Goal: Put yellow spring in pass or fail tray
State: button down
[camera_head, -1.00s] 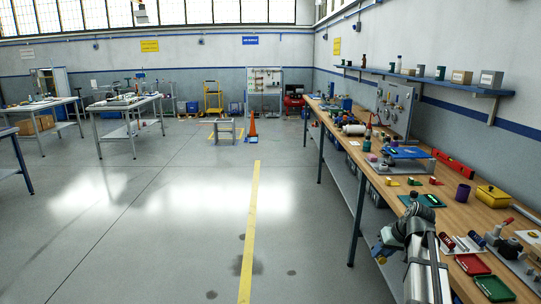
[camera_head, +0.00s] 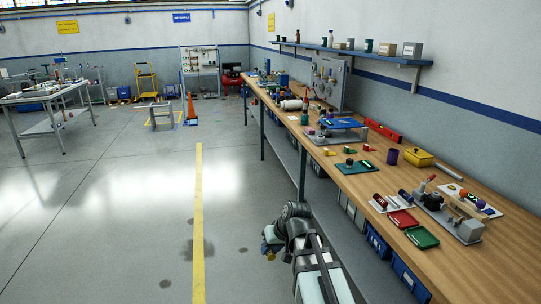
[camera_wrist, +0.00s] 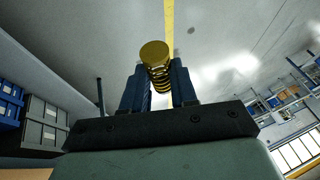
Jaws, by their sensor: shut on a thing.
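My gripper (camera_wrist: 160,90) is shut on the yellow spring (camera_wrist: 156,68), which stands between its two blue fingers in the wrist view. In the head view my gripper (camera_head: 268,245) is out over the floor, left of the bench and apart from it. The red tray (camera_head: 403,221) and the green tray (camera_head: 422,237) lie side by side near the bench's front edge. Both look empty. Which is pass and which is fail cannot be read.
The wooden bench (camera_head: 460,172) runs along the right wall. A grey test fixture (camera_head: 448,217) stands right of the trays. A white rack with dark cylinders (camera_head: 384,203) lies behind the red tray. A yellow box (camera_head: 418,157) and purple cup (camera_head: 391,157) stand further back. Blue bins (camera_head: 408,280) sit below.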

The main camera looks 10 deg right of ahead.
jog(key=d+r+m+h, duration=0.1)
jog(key=d+r+m, duration=0.1)
jog(key=d, duration=1.1)
notch_tip(320, 180, up, 14)
jog(key=m+t+h, duration=0.1)
jog(key=m+h, duration=0.1)
jog(key=m, duration=0.2)
send_over(420, 238)
jog(key=s, duration=0.1)
jog(key=shift+s+d+f, duration=0.1)
jog(key=shift+d+f, duration=0.05)
jog(key=shift+f, duration=2.25)
jog(key=shift+d+f, duration=0.1)
jog(key=shift+f, duration=2.3)
jog(key=shift+f, duration=0.6)
jog(key=c, duration=0.9)
grip_release()
jog(key=shift+s+f, duration=0.1)
jog(key=shift+s, duration=0.05)
